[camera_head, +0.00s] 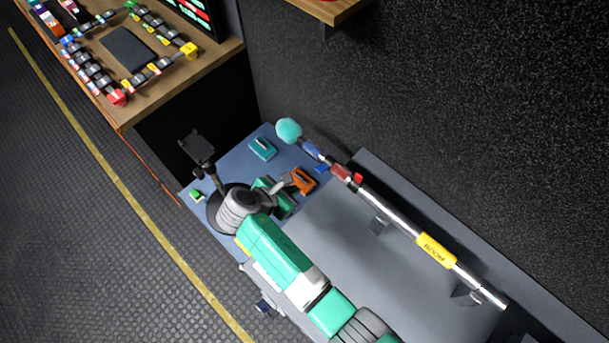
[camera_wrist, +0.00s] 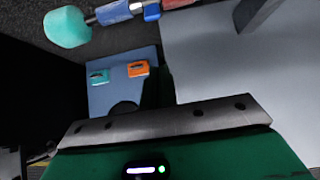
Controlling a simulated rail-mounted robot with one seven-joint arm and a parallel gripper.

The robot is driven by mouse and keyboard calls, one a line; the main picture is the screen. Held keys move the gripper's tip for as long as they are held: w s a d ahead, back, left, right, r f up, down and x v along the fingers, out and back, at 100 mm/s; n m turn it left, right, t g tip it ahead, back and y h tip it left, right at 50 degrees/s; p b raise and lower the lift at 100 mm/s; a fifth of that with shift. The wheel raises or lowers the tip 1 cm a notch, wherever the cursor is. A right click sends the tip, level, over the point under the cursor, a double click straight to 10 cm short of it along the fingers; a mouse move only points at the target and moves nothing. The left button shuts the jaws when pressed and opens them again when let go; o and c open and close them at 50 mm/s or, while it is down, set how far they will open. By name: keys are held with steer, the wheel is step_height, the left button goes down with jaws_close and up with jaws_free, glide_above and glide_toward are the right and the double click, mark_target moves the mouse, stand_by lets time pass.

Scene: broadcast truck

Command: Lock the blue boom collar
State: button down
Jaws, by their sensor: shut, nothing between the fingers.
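The boom pole (camera_head: 395,215) lies slantwise on brackets, with a teal foam tip (camera_head: 288,130) at its upper left end. The blue collar (camera_head: 313,150) sits near that tip, and its small blue lever (camera_head: 323,169) appears to stick out from the pole. In the wrist view the blue collar (camera_wrist: 113,12) and its lever (camera_wrist: 152,13) show at the top edge. Whether the lever is locked is unclear. A red collar (camera_head: 341,172) is beside it. My gripper (camera_head: 284,187) is shut and empty, below and left of the blue collar, apart from the pole.
A blue mat (camera_head: 232,160) holds a teal block (camera_head: 263,148) and an orange block (camera_head: 304,181), close to my gripper. A dark upright device (camera_head: 199,147) stands left of my wrist. A wooden desk (camera_head: 160,90) with controls is at upper left. The grey bench (camera_head: 340,235) below the pole looks clear.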

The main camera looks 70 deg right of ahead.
mark_target(322, 168)
steer(key=b+x, duration=0.2)
steer(key=x, duration=0.7)
steer(key=shift+s+d+r+p, duration=0.15)
steer(key=shift+d+r, duration=0.15)
steer(key=shift+r, duration=0.3)
steer(key=shift+s+d+r+p, duration=0.1)
steer(key=shift+d+r, duration=0.2)
steer(key=shift+r, duration=0.25)
steer(key=shift+s+d+r+p, duration=0.15)
steer(key=shift+d+r, duration=0.15)
steer(key=shift+r, duration=0.3)
